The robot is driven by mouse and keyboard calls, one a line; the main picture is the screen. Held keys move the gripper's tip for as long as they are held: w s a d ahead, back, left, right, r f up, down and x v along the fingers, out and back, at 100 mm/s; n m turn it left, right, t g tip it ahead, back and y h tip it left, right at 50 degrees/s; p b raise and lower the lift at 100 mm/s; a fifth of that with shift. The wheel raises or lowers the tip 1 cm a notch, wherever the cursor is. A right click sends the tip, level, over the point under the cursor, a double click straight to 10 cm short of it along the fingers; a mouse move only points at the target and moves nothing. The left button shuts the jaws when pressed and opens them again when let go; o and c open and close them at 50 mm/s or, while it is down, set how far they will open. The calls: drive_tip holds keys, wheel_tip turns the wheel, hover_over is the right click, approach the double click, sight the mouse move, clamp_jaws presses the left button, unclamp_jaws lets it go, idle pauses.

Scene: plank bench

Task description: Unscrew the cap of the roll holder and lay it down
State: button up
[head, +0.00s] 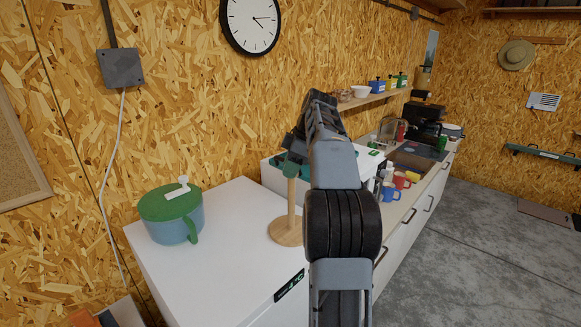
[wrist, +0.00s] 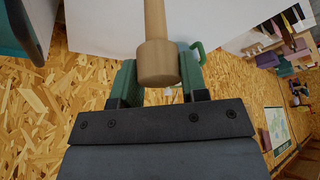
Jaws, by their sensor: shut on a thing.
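The roll holder is a pale wooden post (head: 291,200) on a round wooden base (head: 285,233), upright on the white worktop. Its cap (wrist: 158,62) is a wider wooden cylinder, seen close up in the wrist view and in line with the thinner post. My gripper (head: 291,168) is at the top of the post, its green fingers on either side of the cap and shut on it. In the wrist view the gripper (wrist: 158,76) shows a finger at each side of the cap. I cannot tell how far the cap is turned.
A blue-green pot (head: 172,217) with a green lid stands left of the holder on the white worktop (head: 225,275). A pale box is behind my gripper. Mugs (head: 392,191) and a sink lie beyond my arm at the right. The worktop between pot and holder is clear.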

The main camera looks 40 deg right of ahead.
drive_tip(key=shift+n+g, duration=0.3)
drive_tip(key=shift+n, duration=0.6)
drive_tip(key=o, duration=1.1)
drive_tip(key=shift+c, duration=0.2)
drive_tip(key=shift+s+d+r, duration=0.1)
drive_tip(key=shift+d+r, duration=0.1)
drive_tip(key=shift+r, duration=0.3)
drive_tip(key=s+d, duration=0.6)
drive_tip(key=d, duration=0.4)
drive_tip(key=shift+d, duration=0.25)
drive_tip(key=shift+w+a, duration=0.1)
